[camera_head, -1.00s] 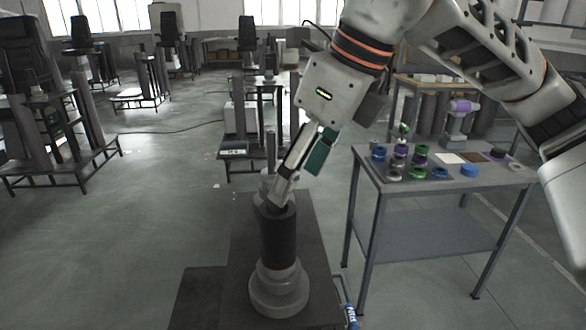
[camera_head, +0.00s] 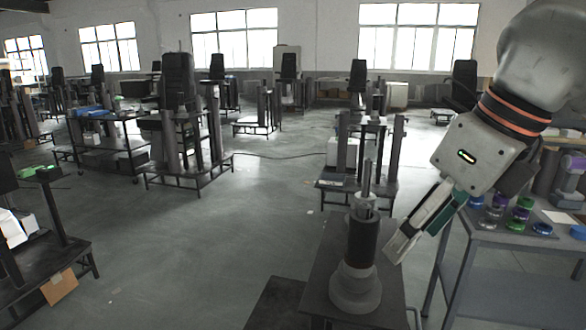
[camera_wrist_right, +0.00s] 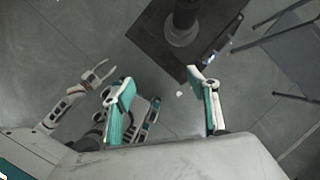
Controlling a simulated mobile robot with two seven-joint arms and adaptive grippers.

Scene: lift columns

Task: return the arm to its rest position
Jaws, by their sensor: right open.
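My right gripper (camera_head: 402,248) hangs tilted just right of the lift column (camera_head: 358,265) in the head view, apart from it as far as I can tell. In the right wrist view its two green-padded fingers (camera_wrist_right: 163,92) are spread with nothing between them. The column stands upright, with a dark sleeve, a wide grey foot and a thin rod on top. Its lower part shows in the wrist view (camera_wrist_right: 183,28), ahead of the fingers. My left gripper (camera_wrist_right: 98,76) shows only in the wrist view, at the left, with its fingers apart and empty.
The column stands on a dark platform (camera_head: 315,290). A grey metal table (camera_head: 500,240) with several coloured rings (camera_head: 520,212) is close on the right. Racks with columns (camera_head: 185,140) stand further back. Open floor (camera_head: 215,235) lies left of the platform.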

